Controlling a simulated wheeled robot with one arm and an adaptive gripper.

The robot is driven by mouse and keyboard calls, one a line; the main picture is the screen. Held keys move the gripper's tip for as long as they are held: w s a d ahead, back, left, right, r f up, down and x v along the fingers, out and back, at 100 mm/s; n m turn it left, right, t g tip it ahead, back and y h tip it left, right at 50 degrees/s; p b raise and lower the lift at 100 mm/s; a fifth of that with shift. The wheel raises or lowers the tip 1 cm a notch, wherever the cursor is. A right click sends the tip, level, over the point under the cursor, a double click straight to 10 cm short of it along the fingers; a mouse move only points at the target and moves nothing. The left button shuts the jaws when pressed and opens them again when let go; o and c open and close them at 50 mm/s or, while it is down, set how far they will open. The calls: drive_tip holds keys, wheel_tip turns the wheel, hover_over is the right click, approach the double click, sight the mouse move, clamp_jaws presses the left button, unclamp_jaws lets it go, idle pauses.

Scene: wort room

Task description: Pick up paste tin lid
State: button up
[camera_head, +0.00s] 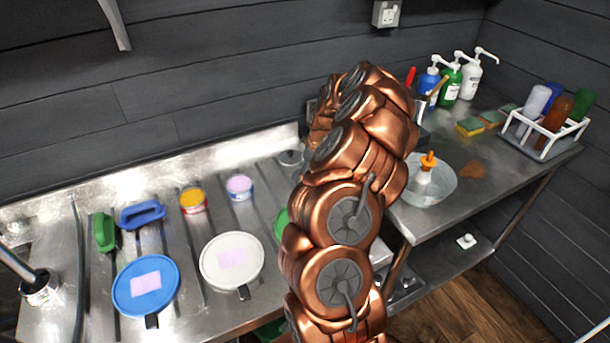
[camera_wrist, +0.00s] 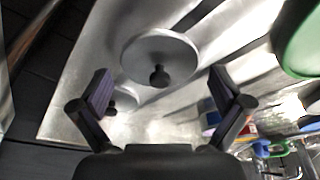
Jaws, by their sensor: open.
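A round grey lid with a dark knob, which looks like the paste tin lid (camera_wrist: 160,50), is in the upper middle of the wrist view, over the steel surface. In the head view a small grey round piece, likely the same lid (camera_head: 290,158), shows at the back of the bench, just left of my arm. My gripper (camera_wrist: 162,84) is open and empty in the wrist view. Its two fingers are spread, one on each side of the knob, and do not touch it. The head view hides my gripper behind my arm.
A blue disc (camera_head: 146,286) and a white disc (camera_head: 232,262) lie at the front of the bench. Behind them are a yellow-topped tin (camera_head: 192,200) and a lilac-topped tin (camera_head: 239,187). A green round item (camera_wrist: 301,40) is close at the wrist view's right.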

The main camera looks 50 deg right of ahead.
drive_tip(key=c, duration=1.3)
drive_tip(key=shift+s+a+f, duration=0.1)
clamp_jaws()
